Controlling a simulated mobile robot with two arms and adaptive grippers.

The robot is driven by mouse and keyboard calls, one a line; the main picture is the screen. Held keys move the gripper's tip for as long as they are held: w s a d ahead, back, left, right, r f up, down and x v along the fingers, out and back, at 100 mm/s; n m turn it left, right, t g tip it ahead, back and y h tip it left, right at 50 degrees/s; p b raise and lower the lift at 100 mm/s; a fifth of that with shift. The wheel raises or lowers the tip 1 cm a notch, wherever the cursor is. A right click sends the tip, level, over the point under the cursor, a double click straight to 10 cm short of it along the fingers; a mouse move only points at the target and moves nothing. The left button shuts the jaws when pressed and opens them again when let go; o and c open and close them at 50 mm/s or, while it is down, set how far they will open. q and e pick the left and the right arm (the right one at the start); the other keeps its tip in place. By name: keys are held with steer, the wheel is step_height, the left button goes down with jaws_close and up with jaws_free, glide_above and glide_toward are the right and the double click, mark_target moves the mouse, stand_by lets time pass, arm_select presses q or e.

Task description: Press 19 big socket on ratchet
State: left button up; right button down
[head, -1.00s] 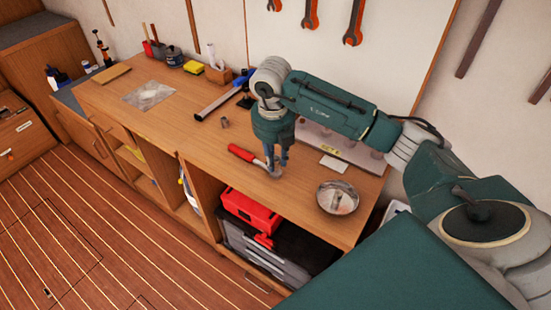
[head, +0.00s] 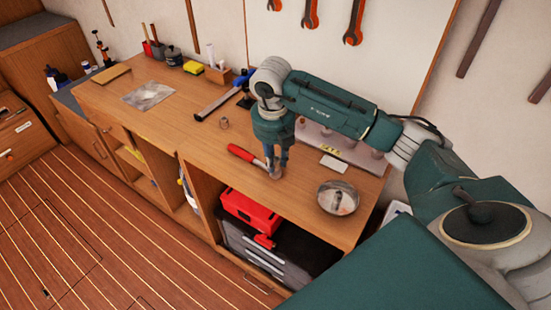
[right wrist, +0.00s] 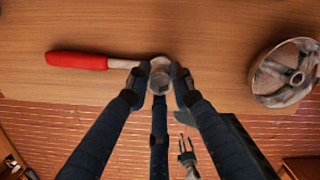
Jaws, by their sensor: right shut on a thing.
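The ratchet with a red handle (head: 242,153) lies on the wooden bench. In the right wrist view its red handle (right wrist: 76,60) points left. A round grey socket (right wrist: 160,76) is at the ratchet's head end. My right gripper (head: 273,170) reaches down from above. In the right wrist view its fingertips (right wrist: 160,78) are closed around the socket. The fingers hide part of the ratchet head, and I cannot tell how far the socket sits on it. No size marking is readable. My left gripper does not show in the head view.
A round metal dish (head: 338,198) stands right of the gripper, near the bench's front edge. A small metal ring-like piece (head: 224,123) lies behind the ratchet. A metal rail with posts (head: 340,147) is behind the arm. The bench's left middle is clear.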

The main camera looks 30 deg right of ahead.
steer(key=shift+f+b, duration=0.5)
steer(key=shift+f, duration=0.2)
steer(key=shift+s+f, duration=0.1)
steer(key=shift+f, duration=0.05)
steer(key=c, duration=1.7)
jaws_free()
steer(key=shift+o, duration=0.3)
steer(key=o, duration=0.5)
step_height(320, 180, up, 5)
steer(key=p, duration=0.3)
